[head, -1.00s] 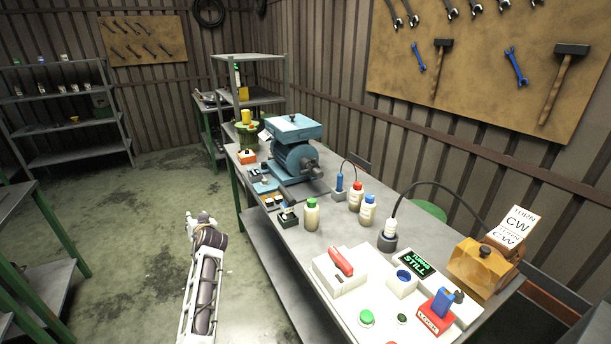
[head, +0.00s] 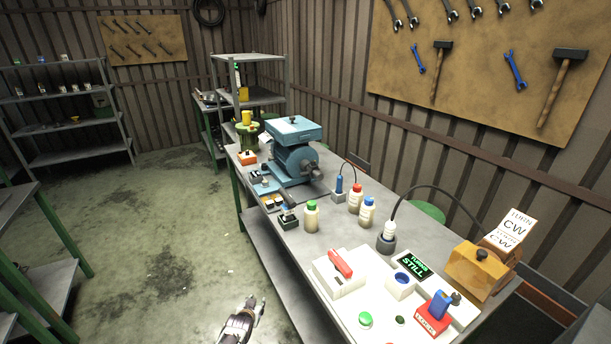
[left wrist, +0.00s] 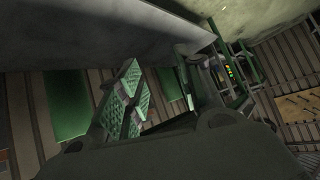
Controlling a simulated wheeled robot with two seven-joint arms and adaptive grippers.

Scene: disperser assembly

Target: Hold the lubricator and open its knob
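My left gripper (head: 256,305) is at the bottom edge of the head view, in front of the workbench and apart from everything on it. In the left wrist view its fingers (left wrist: 155,92) stand apart with nothing between them. No part is labelled lubricator, and I cannot tell for certain which one it is. A yellow-orange box (head: 474,272) with a dark knob (head: 481,254) on top sits at the bench's right end. A white-topped fitting in a dark round base (head: 387,242) stands left of it, with a black hose arching between them. My right gripper is not in view.
The workbench (head: 335,235) carries a blue machine (head: 297,160), several capped bottles (head: 311,215), a white panel with a green button (head: 365,319), a red lock block (head: 432,318) and a "TURN CW" sign (head: 507,230). The floor left of the bench is clear.

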